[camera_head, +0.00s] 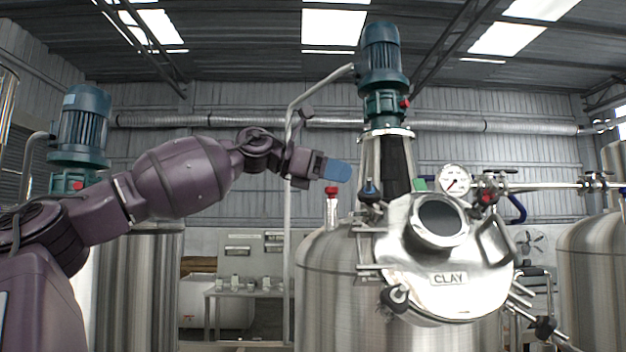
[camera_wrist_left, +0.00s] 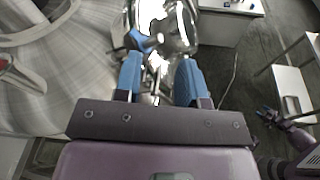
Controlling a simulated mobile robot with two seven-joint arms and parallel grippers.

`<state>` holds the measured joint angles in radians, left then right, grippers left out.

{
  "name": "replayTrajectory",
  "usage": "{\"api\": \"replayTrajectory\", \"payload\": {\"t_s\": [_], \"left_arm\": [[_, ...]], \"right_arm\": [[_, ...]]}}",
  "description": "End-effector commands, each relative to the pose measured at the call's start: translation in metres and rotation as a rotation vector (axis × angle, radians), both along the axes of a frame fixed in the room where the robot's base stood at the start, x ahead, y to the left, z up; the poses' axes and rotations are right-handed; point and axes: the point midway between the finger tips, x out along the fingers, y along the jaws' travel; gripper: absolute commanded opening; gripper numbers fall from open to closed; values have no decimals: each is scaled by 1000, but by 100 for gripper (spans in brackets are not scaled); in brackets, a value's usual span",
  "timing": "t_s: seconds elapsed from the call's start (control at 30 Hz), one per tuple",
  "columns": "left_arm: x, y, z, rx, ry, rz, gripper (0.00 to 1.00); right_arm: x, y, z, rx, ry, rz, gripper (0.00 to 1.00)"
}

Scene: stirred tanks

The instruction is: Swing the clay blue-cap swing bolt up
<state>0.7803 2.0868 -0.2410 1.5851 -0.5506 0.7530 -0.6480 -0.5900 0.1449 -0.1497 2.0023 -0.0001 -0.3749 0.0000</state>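The clay tank (camera_head: 330,262) carries a round manway lid (camera_head: 415,262) with a CLAY plate. The blue-cap swing bolt (camera_head: 371,190) shows at the lid's upper left, with a dark knob under the blue cap; its exact tilt is unclear. In the left wrist view a blue-capped knob (camera_wrist_left: 138,40) shows just beyond the fingertips. My left gripper (camera_head: 338,170) is left of and slightly above the bolt. Its two blue fingers (camera_wrist_left: 158,72) are apart, with nothing gripped between them. My right gripper (camera_wrist_left: 267,113) appears small at the right of the left wrist view, its fingers seemingly apart.
A red-capped fitting (camera_head: 332,195) stands on the tank just below my left gripper. A stirrer motor (camera_head: 381,60), a pressure gauge (camera_head: 455,180) and a red-capped bolt (camera_head: 488,196) are close by. Dark-knobbed bolts (camera_head: 395,297) stick out around the lid. Open air lies left of the tank.

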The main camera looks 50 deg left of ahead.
Motion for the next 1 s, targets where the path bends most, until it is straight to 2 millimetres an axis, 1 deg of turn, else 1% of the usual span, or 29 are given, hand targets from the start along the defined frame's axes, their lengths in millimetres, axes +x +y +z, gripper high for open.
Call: {"api": "replayTrajectory", "payload": {"t_s": [0.03,0.1,0.2,0.6,0.8,1.0], "left_arm": [[1,1,-6,2,4,3,37],[-6,3,1,1,0,0,37],[-14,5,5,2,-5,0,37],[-43,19,12,1,-5,0,37],[-50,23,14,-1,-5,-1,37],[-52,23,14,-1,-5,-1,37]], "right_arm": [[-4,0,-13,0,14,0,75],[-4,0,-11,1,14,-1,75],[-4,0,-11,1,15,-1,75],[-5,1,-17,2,20,0,75],[-3,1,-15,2,16,1,75],[-1,2,-13,1,10,2,75]]}}
